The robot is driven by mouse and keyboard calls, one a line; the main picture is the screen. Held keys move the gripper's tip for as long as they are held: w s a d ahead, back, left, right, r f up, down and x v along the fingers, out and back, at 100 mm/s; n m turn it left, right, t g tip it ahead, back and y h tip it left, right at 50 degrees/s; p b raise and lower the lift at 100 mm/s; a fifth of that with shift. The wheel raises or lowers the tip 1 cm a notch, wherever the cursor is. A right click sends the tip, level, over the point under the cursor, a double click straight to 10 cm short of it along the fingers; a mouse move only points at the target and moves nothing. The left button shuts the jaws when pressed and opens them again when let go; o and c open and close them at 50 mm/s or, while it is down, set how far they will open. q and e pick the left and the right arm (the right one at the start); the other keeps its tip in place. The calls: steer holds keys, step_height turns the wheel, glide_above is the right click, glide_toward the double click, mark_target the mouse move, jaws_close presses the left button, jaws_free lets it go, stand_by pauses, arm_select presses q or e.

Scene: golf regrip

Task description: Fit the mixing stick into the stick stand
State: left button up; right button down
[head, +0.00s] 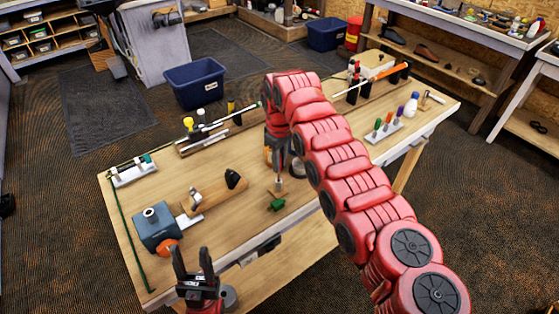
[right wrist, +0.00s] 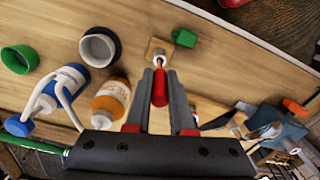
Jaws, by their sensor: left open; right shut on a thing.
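The mixing stick shows as a red handle (right wrist: 159,88) between the fingers of my right gripper (right wrist: 160,78) in the right wrist view. The gripper is shut on it. The stick's far end is at the small wooden stick stand (right wrist: 158,50); I cannot tell how deep it sits in the hole. In the head view my right gripper (head: 277,165) points down over the table, and my right arm hides much of the area around it. My left gripper (head: 192,262) is open and empty at the table's front edge, in the head view.
A green piece (head: 277,203) lies close to the stand. A blue vise-like machine (head: 158,230) and a wooden block (head: 215,195) are to the left. Bottles (right wrist: 110,100) and cups (right wrist: 100,46) stand near the right gripper. Golf clubs lie at the back.

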steer(key=shift+f+b, duration=0.5)
steer(key=shift+f, duration=0.5)
steer(key=c, duration=0.7)
jaws_free()
steer(key=shift+r, duration=0.15)
steer(key=shift+r, duration=0.3)
step_height(320, 180, up, 8)
steer(key=shift+a+f+b, duration=0.1)
steer(key=shift+f+b, duration=0.05)
steer(key=shift+b, duration=0.75)
step_height(320, 180, up, 9)
steer(key=p, duration=0.8)
steer(key=shift+f, duration=0.15)
